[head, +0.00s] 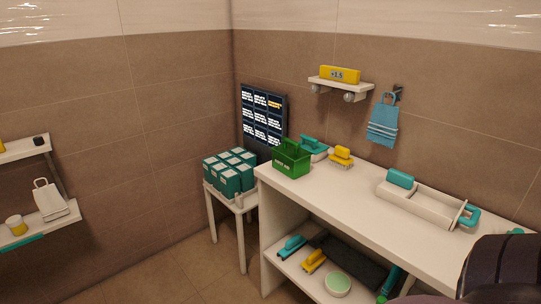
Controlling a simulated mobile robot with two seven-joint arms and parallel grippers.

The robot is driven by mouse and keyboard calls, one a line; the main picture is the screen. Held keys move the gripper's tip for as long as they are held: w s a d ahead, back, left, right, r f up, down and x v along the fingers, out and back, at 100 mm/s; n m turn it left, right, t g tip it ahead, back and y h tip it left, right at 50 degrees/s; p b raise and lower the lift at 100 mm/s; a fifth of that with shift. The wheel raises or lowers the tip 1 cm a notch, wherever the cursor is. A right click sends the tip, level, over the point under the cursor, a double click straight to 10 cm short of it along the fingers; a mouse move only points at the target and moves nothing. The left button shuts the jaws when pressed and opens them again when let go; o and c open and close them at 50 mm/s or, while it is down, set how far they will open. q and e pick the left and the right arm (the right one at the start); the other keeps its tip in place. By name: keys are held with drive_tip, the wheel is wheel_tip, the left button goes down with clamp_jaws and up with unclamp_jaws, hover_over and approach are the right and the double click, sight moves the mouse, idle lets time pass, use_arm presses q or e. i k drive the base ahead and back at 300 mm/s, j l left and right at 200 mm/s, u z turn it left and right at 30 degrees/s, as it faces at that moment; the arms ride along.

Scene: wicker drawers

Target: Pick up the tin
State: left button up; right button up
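A round, low container with a pale green top (338,284) sits on the lower shelf of the white bench at the bottom of the head view. It looks like a tin. A small yellow and white cylinder (16,225) stands on the lower left wall shelf; I cannot tell whether it is a tin or a cup. Neither gripper shows. A dark rounded part at the lower right corner appears to belong to my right arm and covers the near end of the bench.
The white bench (345,195) carries a green caddy (291,158), a yellow brush (341,157) and a white tray (420,203). Brushes and a dark flat item (350,263) share its lower shelf. Teal boxes (230,172) crowd a small table. Floor between left shelf and table is clear.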

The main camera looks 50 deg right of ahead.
sight(292, 170)
drive_tip(key=i+j+z, duration=0.1)
drive_tip(key=i+z, duration=0.2)
drive_tip(key=i, duration=0.25)
drive_tip(key=i+j+z, duration=0.25)
drive_tip(key=i, duration=0.3)
drive_tip(key=i+j+z, duration=0.2)
drive_tip(key=i+z, duration=0.2)
drive_tip(key=i+j+z, duration=0.3)
drive_tip(key=z, duration=0.15)
